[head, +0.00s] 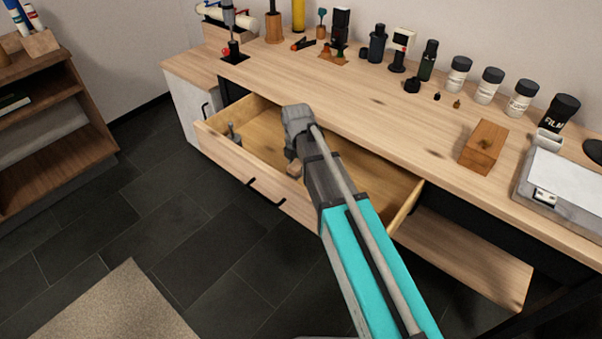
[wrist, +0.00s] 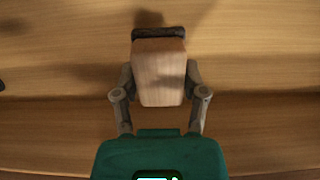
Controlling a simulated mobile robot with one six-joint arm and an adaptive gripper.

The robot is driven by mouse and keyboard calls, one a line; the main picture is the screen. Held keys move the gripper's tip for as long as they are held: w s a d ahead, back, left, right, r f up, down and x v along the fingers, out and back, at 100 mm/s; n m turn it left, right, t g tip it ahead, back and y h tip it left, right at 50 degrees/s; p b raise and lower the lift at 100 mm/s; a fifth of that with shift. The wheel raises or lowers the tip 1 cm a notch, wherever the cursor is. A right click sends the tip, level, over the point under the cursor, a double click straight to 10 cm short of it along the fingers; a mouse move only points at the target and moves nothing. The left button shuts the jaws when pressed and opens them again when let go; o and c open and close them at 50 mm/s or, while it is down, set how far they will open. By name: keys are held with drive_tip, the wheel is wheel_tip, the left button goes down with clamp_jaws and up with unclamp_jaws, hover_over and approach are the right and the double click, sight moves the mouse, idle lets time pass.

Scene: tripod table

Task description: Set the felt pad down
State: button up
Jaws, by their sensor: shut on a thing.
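In the wrist view my gripper (wrist: 158,84) is shut on a pale wooden block with a dark strip across its far end, which I take as the felt pad (wrist: 160,72). The fingers press on its left and right sides. In the head view my gripper (head: 293,160) points down over the open drawer (head: 222,150). Only a small tan part of the felt pad (head: 294,169) shows there, beside my arm. Its underside is hidden, and I cannot tell whether it touches the drawer floor.
A small greyish item (head: 233,133) stands in the drawer's left end. The worktop (head: 375,120) above holds a wooden block (head: 484,147), a grey case (head: 560,190) and several bottles along the back. The drawer floor right of my arm (head: 385,185) looks clear.

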sight(297, 164)
drive_tip(key=shift+f+b, duration=0.65)
drive_tip(key=shift+f, duration=0.35)
drive_tip(key=shift+f, duration=0.15)
drive_tip(key=o, duration=1.1)
drive_tip(key=shift+r, duration=0.2)
wheel_tip(297, 164, up, 12)
drive_tip(key=p, duration=1.2)
